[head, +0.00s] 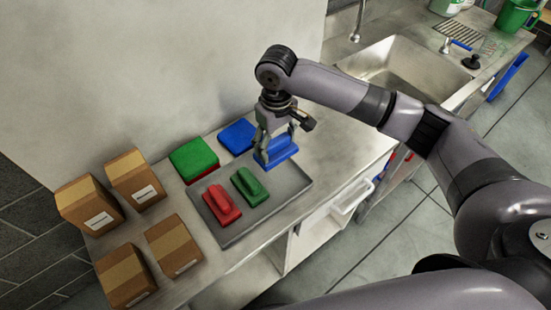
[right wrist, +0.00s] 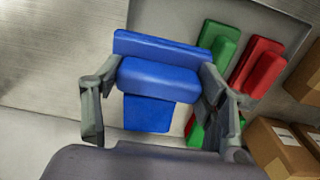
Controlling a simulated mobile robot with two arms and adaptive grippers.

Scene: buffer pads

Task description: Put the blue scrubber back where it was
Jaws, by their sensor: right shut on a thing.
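My right gripper (head: 274,143) is shut on the blue scrubber (head: 283,153), at the right end of the grey tray (head: 296,186). In the right wrist view the blue scrubber (right wrist: 160,78) lies between the two fingers of my right gripper (right wrist: 160,70). Whether its underside touches the tray I cannot tell. A green scrubber (head: 249,186) and a red scrubber (head: 221,204) lie on the tray to its left; the right wrist view also shows the green one (right wrist: 217,40) and the red one (right wrist: 257,67). My left gripper is not in view.
A blue pad (head: 238,136) and a green pad (head: 194,157) with red beneath it lie behind the tray by the wall. Several cardboard boxes (head: 135,177) stand at the left. A sink (head: 405,68) is at the back right. The counter right of the tray (head: 345,150) is clear.

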